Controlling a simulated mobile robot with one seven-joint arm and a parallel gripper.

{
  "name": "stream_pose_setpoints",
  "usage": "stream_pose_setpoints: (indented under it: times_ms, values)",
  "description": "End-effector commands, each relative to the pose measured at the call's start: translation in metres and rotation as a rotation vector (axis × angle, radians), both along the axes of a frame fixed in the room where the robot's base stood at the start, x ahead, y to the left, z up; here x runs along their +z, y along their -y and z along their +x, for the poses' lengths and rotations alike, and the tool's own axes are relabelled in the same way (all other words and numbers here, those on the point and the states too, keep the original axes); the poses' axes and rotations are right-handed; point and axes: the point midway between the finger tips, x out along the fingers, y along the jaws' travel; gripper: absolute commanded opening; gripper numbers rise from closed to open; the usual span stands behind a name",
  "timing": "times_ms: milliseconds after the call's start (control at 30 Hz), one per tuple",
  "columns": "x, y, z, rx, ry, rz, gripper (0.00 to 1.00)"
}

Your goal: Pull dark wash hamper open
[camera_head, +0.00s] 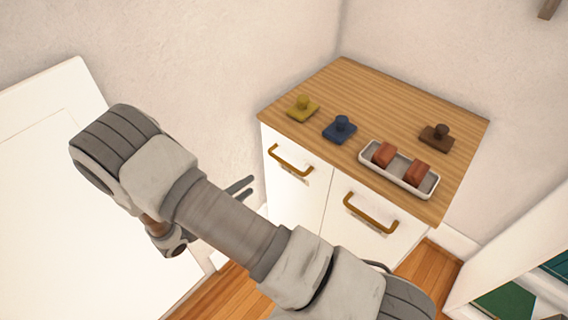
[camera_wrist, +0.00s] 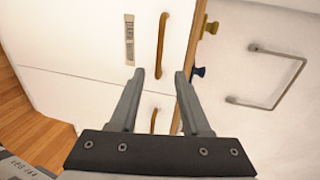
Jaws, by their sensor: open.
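The white cabinet (camera_head: 283,186) has two fronts, each with a brass bar handle. The left front's handle (camera_head: 291,160) also shows at the top of the wrist view (camera_wrist: 163,45), beside a label (camera_wrist: 129,40) with dark print too small to read surely. The right front's handle (camera_head: 370,212) shows lower in the wrist view (camera_wrist: 154,120). Both fronts look shut. My gripper (camera_head: 249,187) is open and empty, left of the cabinet and apart from the left handle. In the wrist view its fingertips (camera_wrist: 154,77) frame that handle's lower end.
On the wooden top (camera_head: 375,95) stand a yellow stamp (camera_head: 303,108), a blue stamp (camera_head: 340,129), a brown stamp (camera_head: 437,137) and a white tray (camera_head: 369,161) with two red blocks. A white panel (camera_head: 50,210) stands left; a shelf (camera_head: 520,262) stands right.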

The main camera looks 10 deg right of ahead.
Motion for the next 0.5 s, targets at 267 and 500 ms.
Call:
stream_pose_setpoints:
  times_ms: [267, 500]
  values:
    - [-0.014, 0.047, 0.033, -0.008, 0.003, 0.001, 0.47]
    - [-0.025, 0.089, 0.062, -0.008, 0.001, 0.002, 0.47]
